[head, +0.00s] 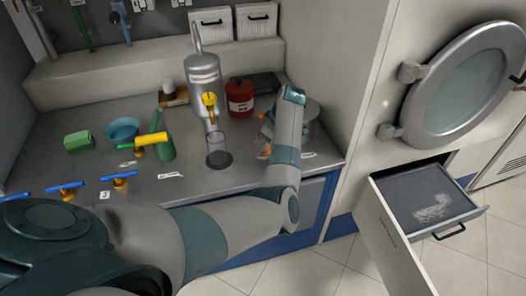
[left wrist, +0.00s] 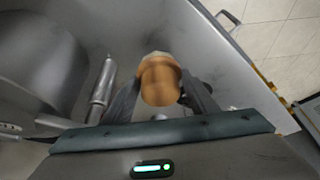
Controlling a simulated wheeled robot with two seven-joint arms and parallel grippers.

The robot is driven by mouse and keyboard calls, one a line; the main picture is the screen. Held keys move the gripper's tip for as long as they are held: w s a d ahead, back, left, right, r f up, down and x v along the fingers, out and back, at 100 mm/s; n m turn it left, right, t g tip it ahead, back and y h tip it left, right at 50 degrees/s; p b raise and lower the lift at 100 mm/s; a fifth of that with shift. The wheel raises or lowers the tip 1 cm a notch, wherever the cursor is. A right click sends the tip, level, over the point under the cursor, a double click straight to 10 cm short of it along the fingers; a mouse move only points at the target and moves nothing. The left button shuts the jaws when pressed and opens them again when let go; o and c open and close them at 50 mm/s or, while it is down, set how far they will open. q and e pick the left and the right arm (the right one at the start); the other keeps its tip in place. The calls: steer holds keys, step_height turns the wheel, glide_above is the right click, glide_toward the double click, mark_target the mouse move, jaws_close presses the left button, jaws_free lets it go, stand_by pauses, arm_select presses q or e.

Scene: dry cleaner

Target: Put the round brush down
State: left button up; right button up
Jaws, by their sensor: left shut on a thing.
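The round brush (left wrist: 160,82) shows in the left wrist view as a short orange-brown round body with a paler far end. My left gripper (left wrist: 160,95) has a dark finger on each side of it and is shut on it. In the head view my left gripper (head: 266,138) is over the right part of the grey counter, partly hidden by my own forearm. A bit of the orange-brown brush (head: 265,152) shows just below the fingers. I cannot tell whether the brush touches the counter. My right gripper is not in view.
A grey metal pot (head: 311,122) stands right behind my wrist. A clear beaker (head: 218,148), red canister (head: 239,97) and steel dispenser (head: 204,82) stand to the left. An open drawer (head: 390,245) juts out at right.

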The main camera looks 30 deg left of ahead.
mark_target(263, 152)
arm_select(q)
step_height(263, 152, down, 3)
steer(key=shift+r+p, duration=0.1)
steer(key=shift+p, duration=0.25)
steer(key=shift+f, duration=0.35)
steer(key=shift+f, duration=0.15)
steer(key=o, duration=1.2)
